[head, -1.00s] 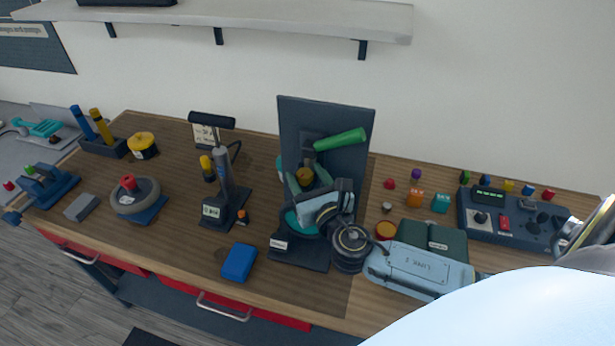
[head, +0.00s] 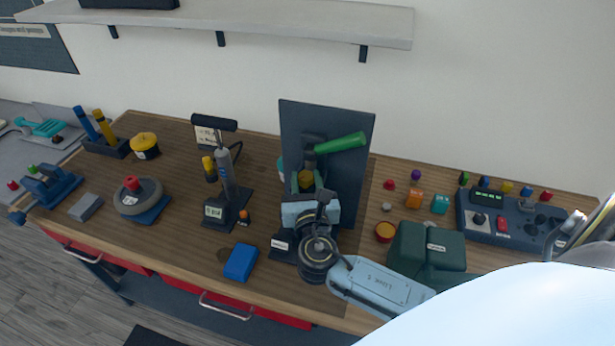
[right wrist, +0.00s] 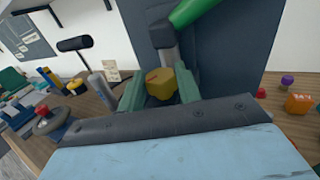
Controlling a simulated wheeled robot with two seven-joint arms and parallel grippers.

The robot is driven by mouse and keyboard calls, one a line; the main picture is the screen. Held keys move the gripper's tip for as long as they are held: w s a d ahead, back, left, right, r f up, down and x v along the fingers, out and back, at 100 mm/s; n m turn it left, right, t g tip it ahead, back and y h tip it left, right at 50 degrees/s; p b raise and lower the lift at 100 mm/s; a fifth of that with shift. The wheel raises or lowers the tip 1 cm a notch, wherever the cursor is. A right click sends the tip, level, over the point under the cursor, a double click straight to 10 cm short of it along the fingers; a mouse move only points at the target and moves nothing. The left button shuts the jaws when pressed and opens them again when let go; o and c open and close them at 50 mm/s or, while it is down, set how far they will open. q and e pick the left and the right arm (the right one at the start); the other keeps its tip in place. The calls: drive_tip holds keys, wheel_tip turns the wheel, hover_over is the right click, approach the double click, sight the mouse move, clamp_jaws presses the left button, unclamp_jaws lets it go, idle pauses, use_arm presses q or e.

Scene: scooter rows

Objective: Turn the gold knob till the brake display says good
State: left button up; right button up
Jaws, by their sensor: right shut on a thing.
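The gold knob (head: 305,179) sits in front of the dark upright panel (head: 352,180), below a green lever handle (head: 342,143). My right gripper (head: 306,185) is shut on it. In the right wrist view the knob (right wrist: 160,84) shows as a faceted gold block between the two green fingers. A small white plate (head: 281,244) is on the stand's base, partly beside my wrist; its words are too small to read, and I cannot tell whether it is the brake display. My left gripper is not in view.
A pump (head: 224,175) stands left of the brake stand, with a blue block (head: 240,262) in front. A dark green case (head: 427,248) lies close to my right forearm. A control box (head: 510,217) with a small green-lit display is at the right.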

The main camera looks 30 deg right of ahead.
drive_tip(key=shift+w+a+m+g+h, duration=0.1)
drive_tip(key=shift+a+m+g+h, duration=0.1)
drive_tip(key=shift+m+g+h, duration=1.25)
drive_tip(key=shift+h, duration=0.45)
drive_tip(key=o, duration=1)
drive_tip(key=b+v, duration=0.2)
drive_tip(key=v, duration=1.1)
drive_tip(key=shift+s, duration=0.2)
drive_tip(key=shift+f, duration=0.15)
